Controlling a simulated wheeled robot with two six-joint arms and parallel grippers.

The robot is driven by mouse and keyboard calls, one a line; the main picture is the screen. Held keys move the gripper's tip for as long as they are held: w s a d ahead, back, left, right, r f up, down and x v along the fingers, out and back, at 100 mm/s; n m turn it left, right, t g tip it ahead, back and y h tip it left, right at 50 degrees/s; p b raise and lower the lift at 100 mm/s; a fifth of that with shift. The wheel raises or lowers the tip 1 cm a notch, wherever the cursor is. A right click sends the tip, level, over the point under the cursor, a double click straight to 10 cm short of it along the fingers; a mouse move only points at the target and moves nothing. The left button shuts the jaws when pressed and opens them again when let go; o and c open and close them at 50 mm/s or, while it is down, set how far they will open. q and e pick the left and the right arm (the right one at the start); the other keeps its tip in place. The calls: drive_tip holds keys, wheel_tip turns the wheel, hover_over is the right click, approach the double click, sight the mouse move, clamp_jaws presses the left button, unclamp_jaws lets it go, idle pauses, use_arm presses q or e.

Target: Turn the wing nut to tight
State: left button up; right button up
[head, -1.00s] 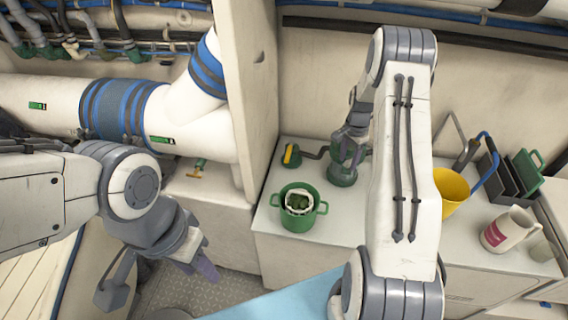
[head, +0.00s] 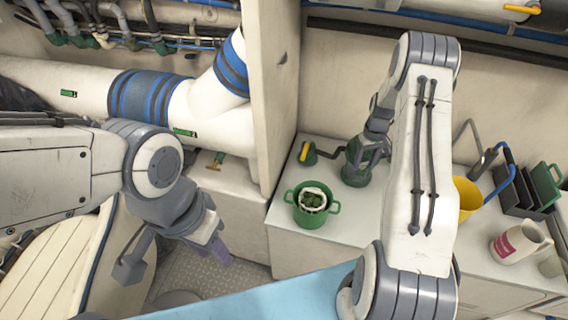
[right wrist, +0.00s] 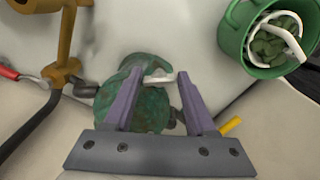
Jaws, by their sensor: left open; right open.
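A green rounded fitting (head: 356,174) stands on the white counter; it also shows in the right wrist view (right wrist: 150,108). A small pale piece on its top (right wrist: 157,77), which looks like the wing nut, lies between my right fingertips. My right gripper (head: 368,154) is at the top of the fitting; in the right wrist view (right wrist: 160,75) its fingers are open on either side of the pale piece, with a gap that shows no clear contact. The wing nut cannot be made out in the head view. My left gripper (head: 222,250) is open and empty, low at the left over the floor.
A green pot (head: 331,209) stands on the counter in front of the fitting. A yellow-handled valve (head: 306,153) is left of it. A yellow cup (head: 468,197), a pale jug (head: 520,243) and a dark rack (head: 520,190) stand at the right. A wall panel (head: 272,90) rises at the left.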

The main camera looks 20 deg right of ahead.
sight(364, 163)
drive_tip(key=shift+r+n, duration=0.15)
drive_tip(key=shift+n, duration=0.55)
wheel_tip(364, 163, up, 10)
drive_tip(key=b, duration=0.3)
drive_tip(key=s+a+r+n+b, duration=0.1)
drive_tip(key=a+r, duration=0.1)
drive_tip(key=a, duration=0.7)
drive_tip(key=a+r+n+b, duration=0.1)
drive_tip(key=a+r, duration=0.1)
drive_tip(key=a, duration=0.7)
drive_tip(key=s+a+r+n+b, duration=0.1)
drive_tip(key=s+a+r+b, duration=0.1)
drive_tip(key=s+a, duration=0.6)
drive_tip(key=shift+a+n+y, duration=0.3)
drive_tip(key=shift+a+n, duration=0.1)
drive_tip(key=shift+a, duration=1.65)
